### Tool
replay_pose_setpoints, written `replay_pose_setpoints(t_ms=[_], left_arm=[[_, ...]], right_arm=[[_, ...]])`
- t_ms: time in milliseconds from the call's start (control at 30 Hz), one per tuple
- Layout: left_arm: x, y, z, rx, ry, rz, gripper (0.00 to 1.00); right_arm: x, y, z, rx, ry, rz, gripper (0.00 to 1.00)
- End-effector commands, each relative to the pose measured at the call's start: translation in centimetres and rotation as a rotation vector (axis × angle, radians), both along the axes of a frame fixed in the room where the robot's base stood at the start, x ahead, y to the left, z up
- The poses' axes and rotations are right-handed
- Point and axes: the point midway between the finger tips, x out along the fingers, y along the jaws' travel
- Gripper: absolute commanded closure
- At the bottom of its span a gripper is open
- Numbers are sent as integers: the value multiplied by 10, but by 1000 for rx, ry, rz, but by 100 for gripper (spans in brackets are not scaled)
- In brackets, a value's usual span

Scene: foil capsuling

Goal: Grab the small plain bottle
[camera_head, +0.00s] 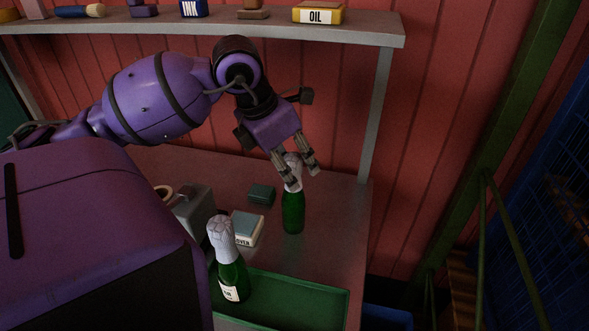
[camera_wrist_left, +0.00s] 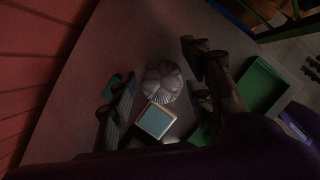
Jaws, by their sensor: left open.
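The small plain bottle (camera_head: 293,211) is green with a pale foil top and no label that I can see. It stands upright on the table. My left gripper (camera_head: 297,171) is above it, fingers pointing down and open, one on each side of the foil top. In the left wrist view the foil top (camera_wrist_left: 162,80) shows from above between the spread fingers (camera_wrist_left: 163,92). I cannot tell whether a finger touches it. A larger green bottle (camera_head: 230,277) with a white label and foil top stands nearer, at the tray's left end. My right gripper is not in view.
A green tray (camera_head: 338,301) lies at the table's front. A small labelled box (camera_head: 247,228), a dark green block (camera_head: 262,194) and a grey holder (camera_head: 192,208) stand left of the plain bottle. A shelf (camera_head: 365,27) with several items runs above. The table right of the bottle is clear.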

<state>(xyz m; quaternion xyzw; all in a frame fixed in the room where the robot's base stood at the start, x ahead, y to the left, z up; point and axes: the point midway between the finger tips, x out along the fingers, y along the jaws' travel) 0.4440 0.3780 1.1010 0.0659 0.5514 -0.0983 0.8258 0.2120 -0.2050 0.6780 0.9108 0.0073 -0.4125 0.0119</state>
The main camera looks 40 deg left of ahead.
Motion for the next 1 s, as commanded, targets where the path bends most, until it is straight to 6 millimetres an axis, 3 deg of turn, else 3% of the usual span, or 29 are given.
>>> replay_pose_setpoints(t_ms=[300, 667, 1000], left_arm=[[3, -1, -8, 0, 1, 0, 54], [3, -1, -8, 0, 1, 0, 100], [3, -1, -7, 1, -1, 0, 100]], right_arm=[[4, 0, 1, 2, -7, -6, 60], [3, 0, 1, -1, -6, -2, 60], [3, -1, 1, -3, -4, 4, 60]])
